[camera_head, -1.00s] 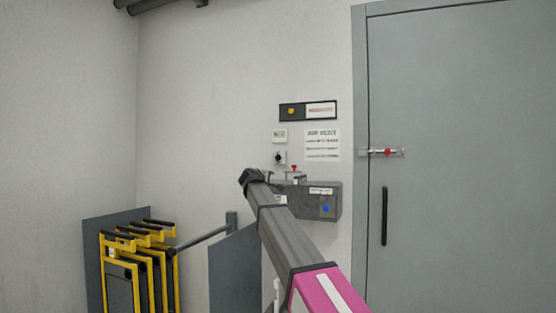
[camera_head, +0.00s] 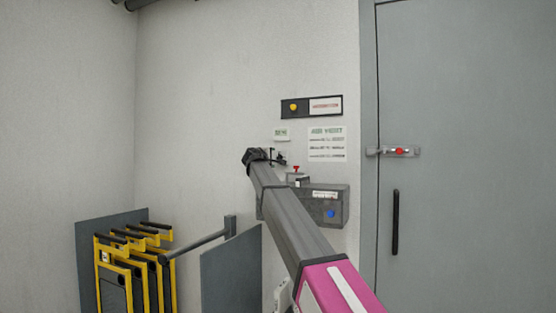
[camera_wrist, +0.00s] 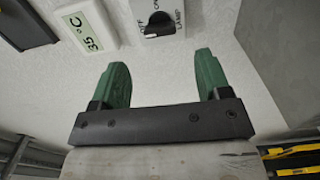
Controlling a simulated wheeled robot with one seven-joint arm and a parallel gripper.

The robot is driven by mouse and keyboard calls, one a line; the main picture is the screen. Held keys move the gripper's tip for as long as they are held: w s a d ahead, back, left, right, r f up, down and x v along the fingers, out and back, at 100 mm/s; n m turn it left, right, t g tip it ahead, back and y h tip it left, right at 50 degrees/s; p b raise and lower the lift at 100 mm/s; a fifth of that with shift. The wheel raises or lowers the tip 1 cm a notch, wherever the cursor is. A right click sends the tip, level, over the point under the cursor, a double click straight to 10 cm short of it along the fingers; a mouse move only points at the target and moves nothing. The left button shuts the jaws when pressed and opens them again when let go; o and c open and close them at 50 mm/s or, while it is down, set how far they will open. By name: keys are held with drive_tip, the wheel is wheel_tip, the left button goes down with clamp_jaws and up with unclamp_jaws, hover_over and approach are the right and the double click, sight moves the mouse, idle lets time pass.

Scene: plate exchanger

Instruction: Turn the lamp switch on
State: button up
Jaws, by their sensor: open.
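The lamp switch (camera_wrist: 158,22) is a black rotary knob on a white plate marked OFF, ON and LAMP, at the top of the wrist view. The plate is cut by the frame edge. I cannot tell for sure which mark the knob points to. My gripper (camera_wrist: 161,59) is open, with two green fingers spread apart and nothing between them. The knob lies beyond the fingertips, roughly centred between them, and apart from them. In the head view my gripper reaches the wall below the small display, and it largely hides the switch.
A temperature display (camera_wrist: 85,28) reading 35 °C sits beside the switch. A grey box (camera_head: 323,205) with red and blue buttons is close below right. A panel with a yellow button (camera_head: 293,107) is above. A grey door (camera_head: 460,160) stands right, a yellow-framed rack (camera_head: 98,280) lower left.

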sight(278, 157)
drive_tip(key=x, duration=0.8)
drive_tip(key=c, duration=0.9)
